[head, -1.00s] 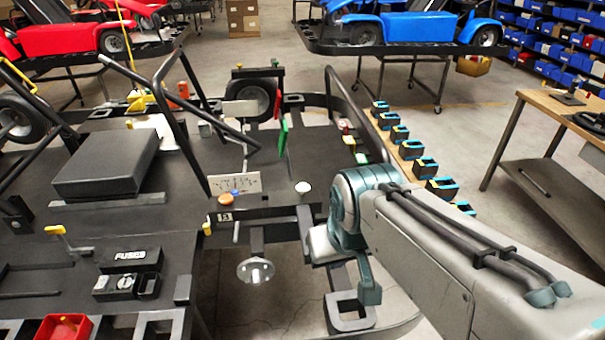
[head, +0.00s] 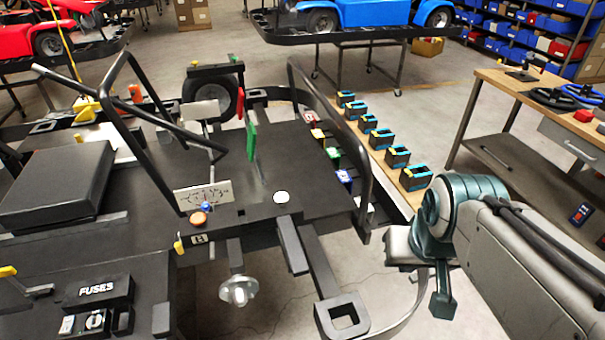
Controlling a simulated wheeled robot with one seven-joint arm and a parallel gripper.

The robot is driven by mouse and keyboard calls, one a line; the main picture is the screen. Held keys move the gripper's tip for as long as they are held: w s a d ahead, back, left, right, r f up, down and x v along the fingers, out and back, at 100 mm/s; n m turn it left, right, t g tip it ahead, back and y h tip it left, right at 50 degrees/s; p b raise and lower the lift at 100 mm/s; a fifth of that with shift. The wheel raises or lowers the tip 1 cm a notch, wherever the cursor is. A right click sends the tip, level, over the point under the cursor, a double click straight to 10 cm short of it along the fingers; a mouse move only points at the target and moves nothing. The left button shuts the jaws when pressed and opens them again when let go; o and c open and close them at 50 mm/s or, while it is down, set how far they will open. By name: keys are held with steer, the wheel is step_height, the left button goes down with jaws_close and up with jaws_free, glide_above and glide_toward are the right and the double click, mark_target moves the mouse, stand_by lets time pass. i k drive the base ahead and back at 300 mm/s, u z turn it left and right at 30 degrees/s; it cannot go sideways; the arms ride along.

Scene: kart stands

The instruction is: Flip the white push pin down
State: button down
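A small round white cap (head: 281,197), which looks like the white push pin, sits on the black kart frame (head: 300,205) near its front edge. It is seen from above, so I cannot tell how far it stands up. My arm (head: 520,250) comes in from the lower right, its teal joint (head: 460,210) to the right of the frame and well apart from the white cap. My gripper's fingers do not show, and nothing touches the cap.
An orange button (head: 198,218) and a blue knob (head: 206,206) sit left of the cap, before a small gauge plate (head: 215,191). A pale round knob (head: 238,290) hangs below the edge. Several black-blue holders (head: 397,156) line a wooden strip. A workbench (head: 545,105) stands right.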

mark_target(281, 198)
steer(key=k, duration=0.55)
steer(key=u, duration=0.7)
steer(key=i, duration=0.5)
